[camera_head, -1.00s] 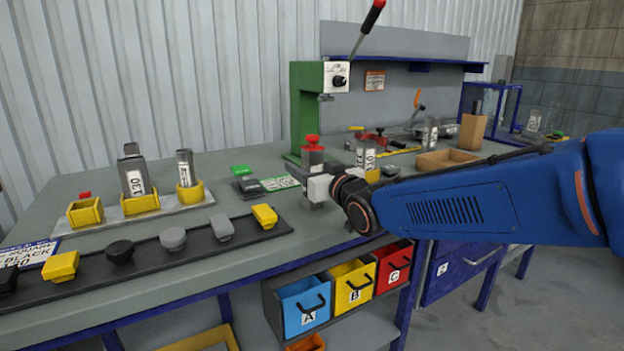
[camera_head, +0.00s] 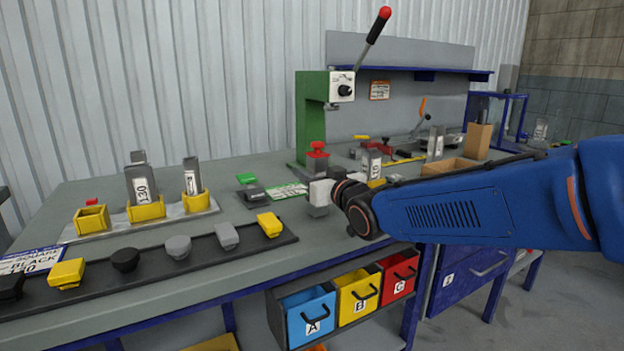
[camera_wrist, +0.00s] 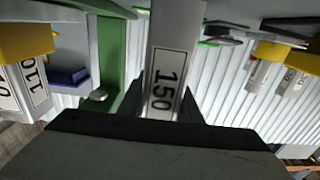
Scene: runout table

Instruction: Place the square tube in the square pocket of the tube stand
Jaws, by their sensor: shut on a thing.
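My gripper (camera_head: 320,190) is over the bench, right of the plug rail. It is shut on a grey metal tube (camera_wrist: 175,40) with a flat face and a white "150" label. In the head view the tube's lower end (camera_head: 318,211) shows below the jaws; most of the tube is hidden by the gripper. The tube stand (camera_head: 172,210) is a pale plate at left with yellow pockets. Its left pocket (camera_head: 91,219) looks square and empty. The middle pocket (camera_head: 146,211) holds a "130" tube (camera_head: 139,183). The right pocket (camera_head: 196,203) holds a narrower tube (camera_head: 191,175).
A dark rail (camera_head: 150,264) with several plugs runs along the front edge. A green press (camera_head: 310,115) with a raised lever stands behind my gripper, and a red knob (camera_head: 317,150) is close by. More labelled tubes (camera_head: 372,164) stand at right.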

